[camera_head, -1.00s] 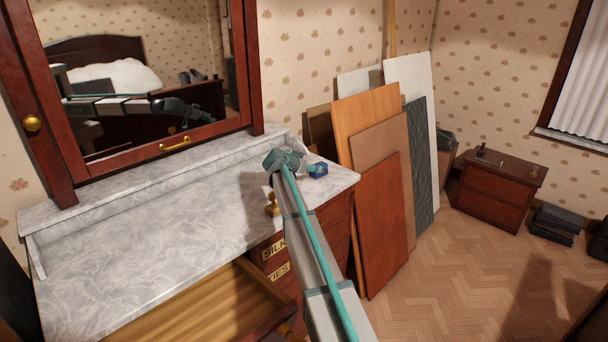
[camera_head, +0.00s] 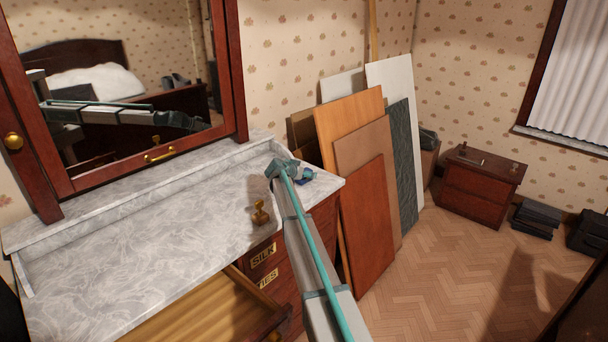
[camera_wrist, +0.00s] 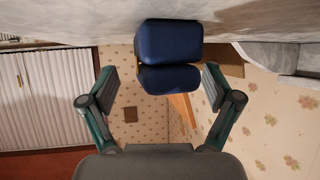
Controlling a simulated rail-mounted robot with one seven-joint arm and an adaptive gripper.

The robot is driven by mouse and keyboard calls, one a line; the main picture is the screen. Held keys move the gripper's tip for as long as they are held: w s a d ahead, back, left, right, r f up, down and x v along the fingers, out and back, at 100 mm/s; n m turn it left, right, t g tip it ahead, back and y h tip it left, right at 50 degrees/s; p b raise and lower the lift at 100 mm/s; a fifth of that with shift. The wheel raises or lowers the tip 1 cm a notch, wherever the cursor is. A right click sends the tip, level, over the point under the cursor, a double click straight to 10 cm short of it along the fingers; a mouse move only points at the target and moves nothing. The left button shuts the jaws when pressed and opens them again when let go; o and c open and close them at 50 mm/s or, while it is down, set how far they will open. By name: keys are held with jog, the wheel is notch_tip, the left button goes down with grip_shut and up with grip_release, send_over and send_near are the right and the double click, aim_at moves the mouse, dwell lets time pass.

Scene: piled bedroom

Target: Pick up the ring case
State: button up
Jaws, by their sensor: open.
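The ring case is a small dark blue box (camera_wrist: 168,42) with rounded edges, and a seam divides it in two. In the wrist view it rests against the marble top (camera_wrist: 75,32) and lies ahead of my gripper (camera_wrist: 158,88), between the lines of its two spread fingers. My gripper is open and empty. In the head view the blue case (camera_head: 304,181) sits near the right end of the marble dresser top (camera_head: 130,235), partly hidden behind my gripper (camera_head: 292,172).
A brass stamp-like object (camera_head: 260,212) stands on the dresser left of my arm. An open drawer (camera_head: 205,310) juts out below. Several boards (camera_head: 365,215) lean on the wall at the right. The dresser's raised back edge (camera_head: 130,188) runs under the mirror. The middle of the marble is clear.

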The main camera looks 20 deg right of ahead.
jog(key=shift+w+d+f, duration=0.1)
jog(key=shift+w+d, duration=0.05)
jog(key=shift+d, duration=0.05)
jog(key=c, duration=1.5)
